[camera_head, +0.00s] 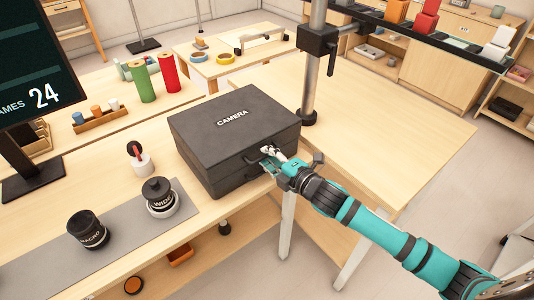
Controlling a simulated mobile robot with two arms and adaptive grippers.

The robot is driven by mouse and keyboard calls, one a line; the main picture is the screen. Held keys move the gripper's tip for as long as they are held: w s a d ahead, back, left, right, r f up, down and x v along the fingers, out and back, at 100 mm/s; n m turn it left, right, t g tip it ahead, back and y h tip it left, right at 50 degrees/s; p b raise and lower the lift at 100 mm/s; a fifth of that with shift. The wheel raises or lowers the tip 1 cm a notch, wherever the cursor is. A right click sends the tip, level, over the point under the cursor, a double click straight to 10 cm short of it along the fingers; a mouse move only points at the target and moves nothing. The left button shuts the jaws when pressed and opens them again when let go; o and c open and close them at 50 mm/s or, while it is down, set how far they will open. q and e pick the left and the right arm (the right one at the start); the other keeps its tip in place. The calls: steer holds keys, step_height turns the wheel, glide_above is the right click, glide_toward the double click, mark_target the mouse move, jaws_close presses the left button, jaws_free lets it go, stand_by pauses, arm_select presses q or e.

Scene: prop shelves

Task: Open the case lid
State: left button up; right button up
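A dark grey case (225,150) marked "CAMERA" sits on the wooden table with its lid down. My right gripper (268,153) is at the front right side of the case, by the seam and latch area. Its fingertips overlap the case's edge in the view. Whether they touch or grip the latch is too small to tell. My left gripper does not show.
Two black lens pieces, marked "MACRO" (88,230) and "WIDE" (160,197), stand on a grey mat (125,235) left of the case. A metal post (312,75) stands behind the case. The table (400,125) to the right is clear. A monitor (38,60) stands at left.

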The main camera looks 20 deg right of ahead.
steer(key=shift+w+a+f, duration=0.15)
steer(key=shift+w+a, duration=0.05)
steer(key=shift+w, duration=0.35)
jaws_close()
